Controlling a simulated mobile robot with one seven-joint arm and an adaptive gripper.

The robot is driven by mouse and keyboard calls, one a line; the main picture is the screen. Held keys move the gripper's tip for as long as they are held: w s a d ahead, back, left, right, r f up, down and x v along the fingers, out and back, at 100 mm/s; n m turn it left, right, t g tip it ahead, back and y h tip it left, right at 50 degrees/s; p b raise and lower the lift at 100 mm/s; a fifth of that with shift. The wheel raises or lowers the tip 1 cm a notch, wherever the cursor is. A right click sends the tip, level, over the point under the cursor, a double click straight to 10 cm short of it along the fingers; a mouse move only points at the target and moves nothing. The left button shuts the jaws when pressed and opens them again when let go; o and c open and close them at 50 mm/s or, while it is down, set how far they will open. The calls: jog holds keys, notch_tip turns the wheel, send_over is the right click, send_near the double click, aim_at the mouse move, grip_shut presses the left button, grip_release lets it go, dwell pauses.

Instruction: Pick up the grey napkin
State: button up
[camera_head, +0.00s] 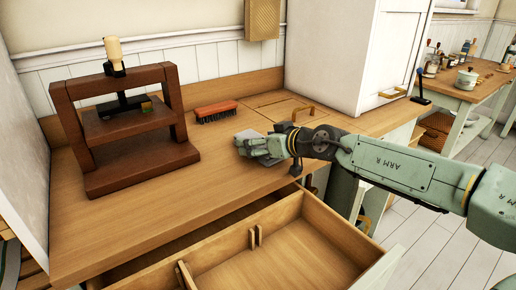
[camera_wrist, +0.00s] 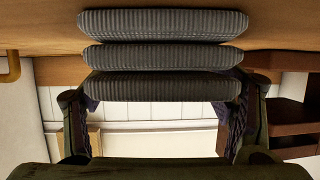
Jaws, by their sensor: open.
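The grey napkin (camera_head: 247,134) lies on the wooden worktop, partly hidden behind my gripper (camera_head: 247,147) in the head view. In the wrist view, which looks upside down, the napkin (camera_wrist: 162,56) shows as three thick ribbed grey layers. My gripper (camera_wrist: 162,108) is open, with one finger at each side of the napkin's near edge. I cannot tell whether either finger touches it.
A dark wooden press (camera_head: 125,125) stands to the left. A red-brown brush (camera_head: 216,111) lies behind the napkin. An open divided drawer (camera_head: 265,256) juts out below the worktop. A white cabinet (camera_head: 330,55) stands at the back right.

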jog(key=shift+c, duration=0.3)
jog(key=c, duration=1.2)
jog(key=shift+r, duration=0.1)
